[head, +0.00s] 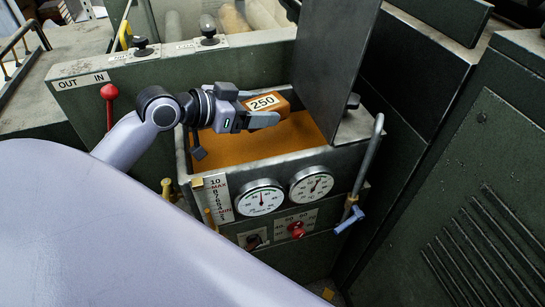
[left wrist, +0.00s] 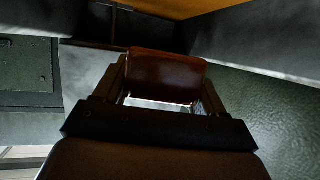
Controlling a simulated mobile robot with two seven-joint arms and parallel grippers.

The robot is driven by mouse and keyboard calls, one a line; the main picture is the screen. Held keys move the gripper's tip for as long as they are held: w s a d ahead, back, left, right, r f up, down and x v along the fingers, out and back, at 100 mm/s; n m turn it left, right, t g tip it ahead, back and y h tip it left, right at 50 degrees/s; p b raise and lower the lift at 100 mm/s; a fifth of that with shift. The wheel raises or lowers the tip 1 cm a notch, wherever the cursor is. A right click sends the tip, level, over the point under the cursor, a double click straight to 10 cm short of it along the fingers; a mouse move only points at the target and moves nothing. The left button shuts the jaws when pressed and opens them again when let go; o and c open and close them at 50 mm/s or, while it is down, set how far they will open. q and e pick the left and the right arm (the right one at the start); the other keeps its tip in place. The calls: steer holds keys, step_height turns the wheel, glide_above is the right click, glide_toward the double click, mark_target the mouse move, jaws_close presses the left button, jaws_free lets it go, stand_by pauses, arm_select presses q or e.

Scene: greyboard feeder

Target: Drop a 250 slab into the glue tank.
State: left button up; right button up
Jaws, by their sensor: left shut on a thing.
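An orange-brown slab (head: 267,103) with a white "250" label is held by my left gripper (head: 262,118). The slab is above the open glue tank (head: 270,162), near its back wall. Amber glue (head: 258,141) fills part of the tank below it. In the left wrist view the slab (left wrist: 165,73) shows dark reddish-brown between the two fingers of my left gripper (left wrist: 160,92). The amber surface (left wrist: 195,8) shows at the top of that view. My right gripper is not in view.
An upright metal lid (head: 335,65) stands at the tank's right side. Two round gauges (head: 260,198) and a level scale (head: 214,196) are on the tank's front. A red-knobbed lever (head: 109,92) stands left, by the OUT/IN plate (head: 80,80). A bent handle (head: 370,155) is at the right.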

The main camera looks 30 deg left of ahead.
arm_select(q)
steer(key=shift+f, duration=0.2)
steer(key=o, duration=1.3)
steer(key=shift+f, duration=0.1)
steer(key=shift+o, duration=0.2)
step_height(320, 180, up, 20)
steer(key=p, duration=0.3)
